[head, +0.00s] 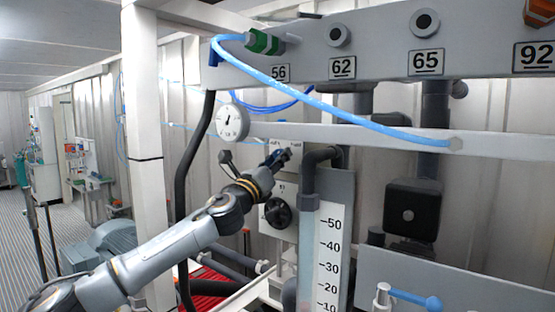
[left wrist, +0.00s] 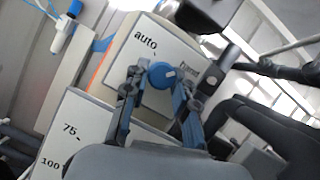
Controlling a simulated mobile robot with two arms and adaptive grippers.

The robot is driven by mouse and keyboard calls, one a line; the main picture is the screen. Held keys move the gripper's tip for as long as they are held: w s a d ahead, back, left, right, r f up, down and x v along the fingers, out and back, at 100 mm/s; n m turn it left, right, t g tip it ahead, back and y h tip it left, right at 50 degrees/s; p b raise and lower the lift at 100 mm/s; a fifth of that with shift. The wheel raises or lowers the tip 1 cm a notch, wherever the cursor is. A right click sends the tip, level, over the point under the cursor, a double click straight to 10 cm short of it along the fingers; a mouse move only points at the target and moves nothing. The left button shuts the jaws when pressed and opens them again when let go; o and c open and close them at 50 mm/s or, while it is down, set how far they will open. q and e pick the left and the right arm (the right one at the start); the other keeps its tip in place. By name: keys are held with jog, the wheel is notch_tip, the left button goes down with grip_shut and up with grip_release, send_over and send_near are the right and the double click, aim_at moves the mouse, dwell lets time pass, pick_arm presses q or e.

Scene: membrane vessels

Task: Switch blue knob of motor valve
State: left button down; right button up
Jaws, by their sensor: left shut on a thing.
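The motor valve's pale control box (head: 294,143) stands in the middle of the head view, behind my left gripper (head: 279,158). In the left wrist view the box's face (left wrist: 142,52) bears the word "auto". The round blue knob (left wrist: 160,74) on this face has a small pale mark on it. The two blue fingers of my left gripper (left wrist: 156,88) are on either side of the knob and closed on it. In the head view the gripper hides the knob. My right gripper is in neither view.
A black handwheel (head: 278,212) sits just below the gripper. A scaled level tube (head: 329,260) stands close at the right. A pressure gauge (head: 231,122) and a horizontal grey rail (head: 380,137) are above. A blue hose (head: 330,107) crosses in front.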

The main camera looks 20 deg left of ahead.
pick_arm(q)
jog(key=n+y, duration=0.1)
jog(key=n, duration=0.2)
jog(key=n+y, duration=0.1)
jog(key=n, duration=0.1)
jog(key=shift+d+r+n+y, duration=0.15)
jog(key=shift+n+y, duration=0.25)
jog(key=n+y, duration=0.1)
jog(key=n, duration=0.1)
jog(key=n+g, duration=0.1)
jog(key=n, duration=0.1)
jog(key=shift+s+d+n+y, duration=0.1)
jog(key=shift+n+y, duration=0.3)
jog(key=n, duration=0.2)
jog(key=n+g+y, duration=0.1)
jog(key=n, duration=0.1)
jog(key=shift+r+n+g, duration=0.2)
jog(key=shift+n+g, duration=0.1)
jog(key=shift+r+n+g, duration=0.1)
jog(key=shift+n+g, duration=0.5)
jog(key=shift+n, duration=0.8)
jog(key=c, duration=1.1)
grip_release()
jog(key=shift+o, duration=0.2)
